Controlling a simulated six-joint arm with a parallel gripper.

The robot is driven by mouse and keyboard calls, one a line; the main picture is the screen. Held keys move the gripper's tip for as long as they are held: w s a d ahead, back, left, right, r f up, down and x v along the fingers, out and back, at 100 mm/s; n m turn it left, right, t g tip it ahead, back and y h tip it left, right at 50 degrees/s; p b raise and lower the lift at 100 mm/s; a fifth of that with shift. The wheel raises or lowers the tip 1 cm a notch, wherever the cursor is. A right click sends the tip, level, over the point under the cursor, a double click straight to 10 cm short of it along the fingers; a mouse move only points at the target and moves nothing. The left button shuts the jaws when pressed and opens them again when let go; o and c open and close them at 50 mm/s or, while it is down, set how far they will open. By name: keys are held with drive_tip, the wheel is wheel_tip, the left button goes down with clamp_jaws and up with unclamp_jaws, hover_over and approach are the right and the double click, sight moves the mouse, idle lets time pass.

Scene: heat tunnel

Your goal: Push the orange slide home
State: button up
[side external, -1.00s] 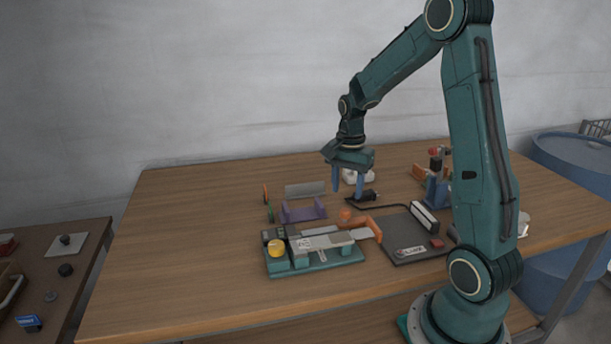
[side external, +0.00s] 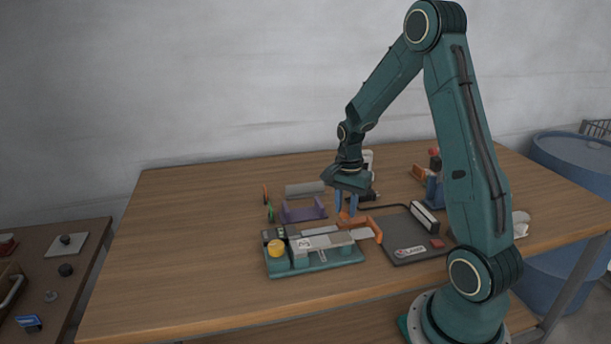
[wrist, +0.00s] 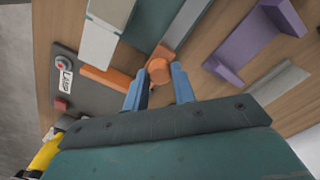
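An orange round knob (side external: 345,217) sits at the end of a grey strip on the table, behind the teal fixture (side external: 322,268). It also shows in the wrist view (wrist: 158,70). An orange bar handle (side external: 375,229) stands at the right end of another pale strip on the fixture; it also shows in the wrist view (wrist: 107,79). I cannot tell which of the two is the slide. My gripper (side external: 346,211) points down at the knob, with its blue fingers apart on either side of it. Whether they touch it is unclear.
The table's left side is clear.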

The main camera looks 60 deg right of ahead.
clamp_jaws()
drive_tip(key=shift+w+a, duration=2.25)
drive_tip(key=shift+a, duration=0.05)
drive_tip(key=shift+o, duration=2.3)
unclamp_jaws()
drive_tip(key=shift+w, duration=0.1)
drive_tip(key=shift+o, duration=0.7)
drive_tip(key=shift+r, duration=0.1)
